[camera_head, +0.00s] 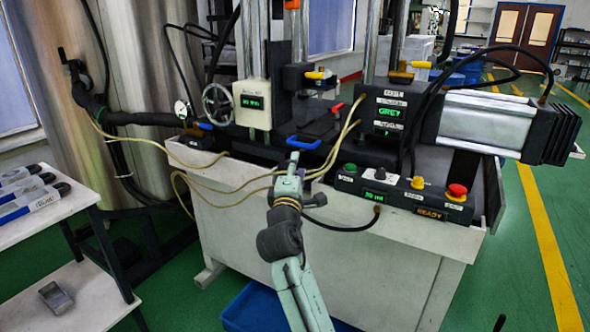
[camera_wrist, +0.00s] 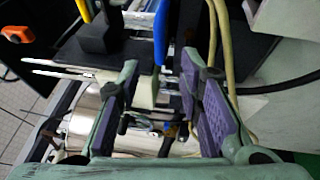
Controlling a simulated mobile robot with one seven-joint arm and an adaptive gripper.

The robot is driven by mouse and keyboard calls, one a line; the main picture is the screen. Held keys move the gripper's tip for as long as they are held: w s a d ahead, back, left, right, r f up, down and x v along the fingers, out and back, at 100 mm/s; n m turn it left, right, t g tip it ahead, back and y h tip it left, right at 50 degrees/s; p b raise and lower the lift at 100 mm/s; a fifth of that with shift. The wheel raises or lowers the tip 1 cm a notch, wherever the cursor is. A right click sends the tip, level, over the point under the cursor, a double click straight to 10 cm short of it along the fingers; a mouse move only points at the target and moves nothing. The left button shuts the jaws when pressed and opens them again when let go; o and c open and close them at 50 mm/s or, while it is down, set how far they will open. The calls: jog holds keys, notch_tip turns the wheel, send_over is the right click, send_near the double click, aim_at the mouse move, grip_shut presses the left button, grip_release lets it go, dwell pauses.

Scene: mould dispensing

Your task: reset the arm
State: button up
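My arm reaches up from the bottom of the head view to the front edge of the dispensing machine (camera_head: 330,230). My gripper (camera_head: 294,158) is at the machine's front rim, just below a blue handle (camera_head: 303,144). In the wrist view my gripper (camera_wrist: 160,68) has its two purple-padded fingers spread apart, with nothing held between them. The blue handle (camera_wrist: 160,32) shows just beyond the fingertips, apart from them as far as I can tell. The exact gap to the handle is hard to judge.
Beige hoses (camera_head: 225,185) loop left of my gripper, close to my arm. A button panel (camera_head: 400,190) with a red knob stands at right. A white shelf (camera_head: 50,220) with several labelled items is at left. A blue bin (camera_head: 252,308) lies on the floor below.

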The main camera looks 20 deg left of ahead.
jog(key=shift+s+d, duration=0.1)
jog(key=shift+s, duration=0.15)
dwell(0.3)
